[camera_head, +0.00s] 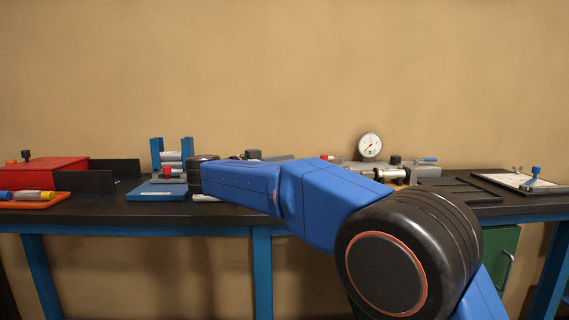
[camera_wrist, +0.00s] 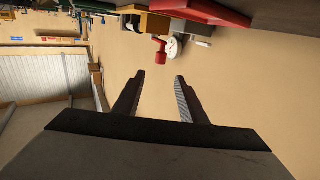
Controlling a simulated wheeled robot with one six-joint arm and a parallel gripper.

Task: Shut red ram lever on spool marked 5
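My gripper (camera_wrist: 160,77) is open and empty in the wrist view, its two dark fingers apart against the tan wall. In the head view my blue arm reaches left across the bench front, and the fingers cannot be made out. A grey metal assembly (camera_head: 428,171) lies on the bench right of centre. A small red end (camera_head: 327,158) shows at its left and a blue-tipped lever (camera_head: 428,159) at its right. Part of it is hidden behind my arm. No number 5 is readable, so I cannot tell which part is the red ram lever. A red knob-like part (camera_wrist: 161,52) shows beyond the fingertips.
The dark bench top (camera_head: 100,215) has blue legs. A round gauge (camera_head: 370,145) stands behind the assembly. A blue stand (camera_head: 156,152), a red box (camera_head: 50,171) and an orange tray (camera_head: 58,201) stand left. A clipboard (camera_head: 515,181) lies right. Wall space above is free.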

